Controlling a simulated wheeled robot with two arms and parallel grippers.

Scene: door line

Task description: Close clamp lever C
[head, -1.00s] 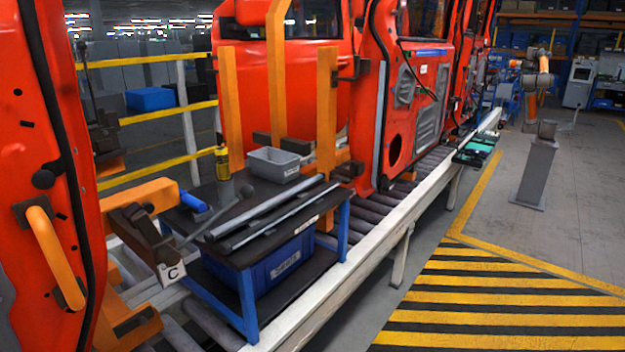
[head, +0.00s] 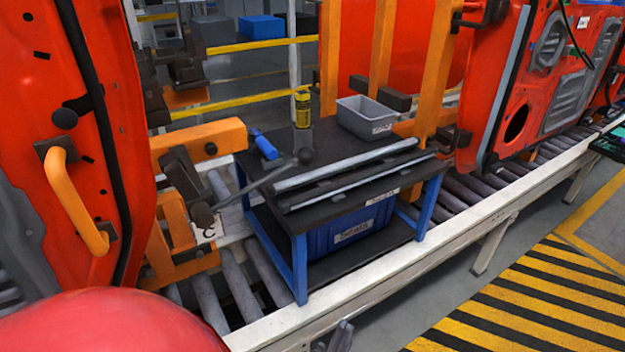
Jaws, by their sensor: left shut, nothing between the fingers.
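Clamp lever C (head: 252,188) is a grey rod with a dark ball knob (head: 305,156). It slants up to the right from the dark clamp body (head: 184,178), over the left end of the bench. The clamp sits at the end of an orange beam (head: 212,140), beside the red door at left. Its white label (head: 208,231) is partly covered, so its letter is hard to read now. My left gripper (head: 341,334) shows only as small grey fingertips at the bottom edge, shut and empty, below and apart from the lever. My right gripper is not in view.
A blue-legged bench (head: 299,268) holds metal strips (head: 345,162), a grey bin (head: 366,118), a yellow can (head: 303,108) and a blue-handled tool (head: 264,145). The red door (head: 38,130) with its orange handle (head: 68,200) stands left. A pale conveyor rail (head: 470,228) runs in front.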

